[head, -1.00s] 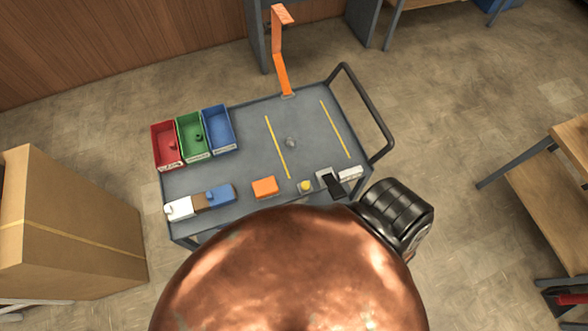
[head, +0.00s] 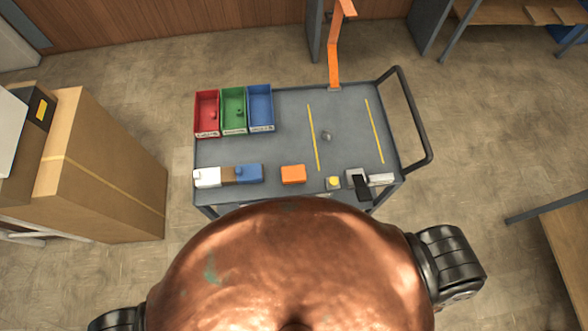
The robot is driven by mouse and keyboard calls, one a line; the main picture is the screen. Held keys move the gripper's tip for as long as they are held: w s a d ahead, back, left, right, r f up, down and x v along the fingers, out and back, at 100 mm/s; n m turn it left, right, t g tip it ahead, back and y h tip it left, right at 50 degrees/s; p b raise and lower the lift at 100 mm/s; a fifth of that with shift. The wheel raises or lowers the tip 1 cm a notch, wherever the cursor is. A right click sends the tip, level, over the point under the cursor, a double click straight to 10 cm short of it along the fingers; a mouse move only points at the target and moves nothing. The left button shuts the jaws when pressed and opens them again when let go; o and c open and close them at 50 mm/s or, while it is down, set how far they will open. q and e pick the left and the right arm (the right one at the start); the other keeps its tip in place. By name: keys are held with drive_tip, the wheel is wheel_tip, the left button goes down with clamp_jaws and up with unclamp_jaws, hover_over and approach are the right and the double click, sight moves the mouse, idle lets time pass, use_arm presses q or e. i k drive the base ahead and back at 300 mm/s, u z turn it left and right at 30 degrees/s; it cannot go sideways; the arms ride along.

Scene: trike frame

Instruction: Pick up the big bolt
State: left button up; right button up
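A small grey piece (head: 327,135) lies on the cart top between two yellow lines; it is too small to tell whether it is the big bolt. The red bin (head: 206,131) holds a small reddish piece (head: 213,115). The green bin (head: 233,128) holds a small dark piece (head: 239,112). I cannot tell whether either of these is a bolt. The blue bin (head: 260,104) looks empty. Neither of my grippers is in view; a large copper-coloured part of my body hides the near foreground.
The grey cart (head: 285,125) has a handle (head: 415,115) at right and an orange post (head: 334,60) behind. Along its near edge are a white-brown-blue block row (head: 228,175), an orange block (head: 293,174), a yellow-topped piece (head: 333,183) and a black-handled item (head: 361,186). A cardboard box (head: 105,165) stands left.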

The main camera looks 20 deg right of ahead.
sight(326, 134)
drive_tip(key=z, duration=0.75)
